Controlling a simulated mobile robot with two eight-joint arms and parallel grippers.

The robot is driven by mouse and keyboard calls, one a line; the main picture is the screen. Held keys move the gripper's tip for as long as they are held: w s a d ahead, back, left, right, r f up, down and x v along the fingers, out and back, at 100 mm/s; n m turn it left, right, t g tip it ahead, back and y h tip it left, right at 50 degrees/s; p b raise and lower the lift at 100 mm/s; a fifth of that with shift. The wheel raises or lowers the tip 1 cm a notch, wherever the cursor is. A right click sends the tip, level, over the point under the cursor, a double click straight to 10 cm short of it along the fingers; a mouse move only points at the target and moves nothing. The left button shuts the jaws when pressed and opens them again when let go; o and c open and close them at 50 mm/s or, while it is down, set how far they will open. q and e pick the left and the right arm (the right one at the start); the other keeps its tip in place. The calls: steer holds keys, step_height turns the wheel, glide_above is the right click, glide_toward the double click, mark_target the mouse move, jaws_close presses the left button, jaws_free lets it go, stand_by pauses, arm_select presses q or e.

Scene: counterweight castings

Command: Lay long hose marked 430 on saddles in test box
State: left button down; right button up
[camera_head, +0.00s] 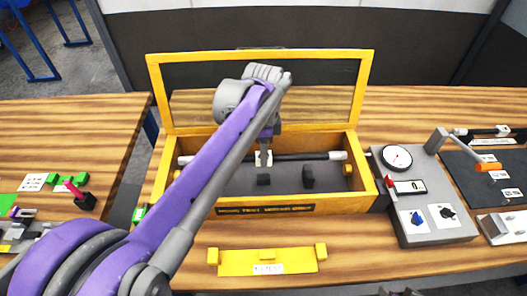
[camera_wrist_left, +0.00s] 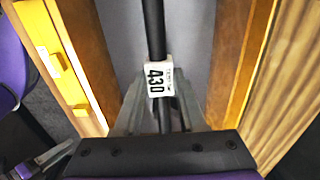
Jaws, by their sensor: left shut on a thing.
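The long hose (camera_head: 295,157) is dark with pale ends. It runs left to right over the inside of the open yellow test box (camera_head: 270,208). Its white tag reads 430 in the left wrist view (camera_wrist_left: 157,80).
The box's framed lid (camera_head: 368,90) stands open behind. A yellow stand (camera_head: 230,262) lies in front of the box. A grey gauge unit (camera_head: 425,215) stands close on the right, beside a dark mat (camera_head: 465,172). A second table is at left, past a gap.

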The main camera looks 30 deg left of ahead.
arm_select(q)
steer(key=shift+f+b, duration=1.45)
steer(key=shift+f, duration=1.3)
steer(key=shift+f, duration=0.7)
steer(key=shift+c, duration=2)
jaws_free()
steer(key=shift+r+p, duration=2)
steer(key=shift+r, duration=1.55)
